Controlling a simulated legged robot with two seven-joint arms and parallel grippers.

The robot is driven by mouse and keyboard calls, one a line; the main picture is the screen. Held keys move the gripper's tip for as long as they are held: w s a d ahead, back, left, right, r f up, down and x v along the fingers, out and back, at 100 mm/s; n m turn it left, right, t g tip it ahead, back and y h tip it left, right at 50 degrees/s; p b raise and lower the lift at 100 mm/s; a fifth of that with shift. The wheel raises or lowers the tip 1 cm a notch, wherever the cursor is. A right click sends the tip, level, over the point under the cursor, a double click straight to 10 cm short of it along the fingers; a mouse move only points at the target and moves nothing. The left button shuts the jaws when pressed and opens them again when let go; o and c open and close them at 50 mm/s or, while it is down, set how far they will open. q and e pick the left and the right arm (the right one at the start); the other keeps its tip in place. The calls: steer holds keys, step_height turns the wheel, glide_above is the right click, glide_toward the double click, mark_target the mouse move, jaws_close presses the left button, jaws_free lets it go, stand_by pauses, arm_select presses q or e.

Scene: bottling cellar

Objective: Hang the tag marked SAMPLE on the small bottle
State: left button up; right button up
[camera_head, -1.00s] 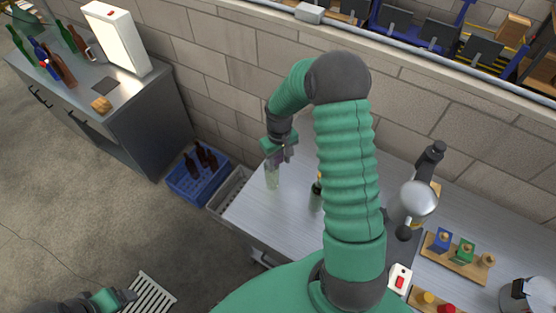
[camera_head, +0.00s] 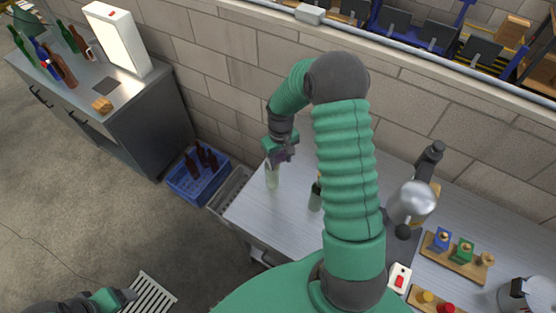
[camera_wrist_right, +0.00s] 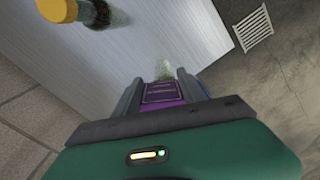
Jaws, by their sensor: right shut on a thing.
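My right gripper (camera_head: 282,157) is shut on a purple tag (camera_wrist_right: 163,93), which sits between its two fingers in the right wrist view. The lettering on the tag is too small to read. A pale, clear-green bottle (camera_head: 272,180) stands upright on the table just below the right gripper; a pale part of it (camera_wrist_right: 164,70) shows just past the fingertips. A second, darker bottle (camera_head: 315,196) stands to its right, partly hidden by my arm. My left gripper (camera_head: 126,295) is low at the left, apart from the table; its jaws are unclear.
The metal table (camera_head: 264,228) is clear around the pale bottle. A blue crate (camera_head: 185,188) with dark bottles stands on the floor to the left. A block wall (camera_head: 225,95) runs behind.

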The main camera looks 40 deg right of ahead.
arm_select(q)
steer(key=shift+a, duration=0.3)
arm_select(e)
steer(key=shift+a, duration=0.15)
arm_select(q)
steer(key=shift+d+r, duration=0.1)
steer(key=shift+d, duration=0.1)
arm_select(e)
steer(key=shift+f, duration=0.15)
arm_select(q)
steer(key=shift+f, duration=0.4)
arm_select(e)
steer(key=shift+a+f, duration=0.2)
steer(key=shift+f, duration=0.25)
arm_select(q)
steer(key=shift+b, duration=0.35)
steer(key=shift+f, duration=0.35)
arm_select(e)
steer(key=shift+d+f, duration=0.1)
steer(key=shift+f, duration=0.5)
arm_select(q)
steer(key=shift+b, duration=0.3)
steer(key=shift+f+b, duration=0.35)
arm_select(e)
steer(key=shift+f, duration=0.6)
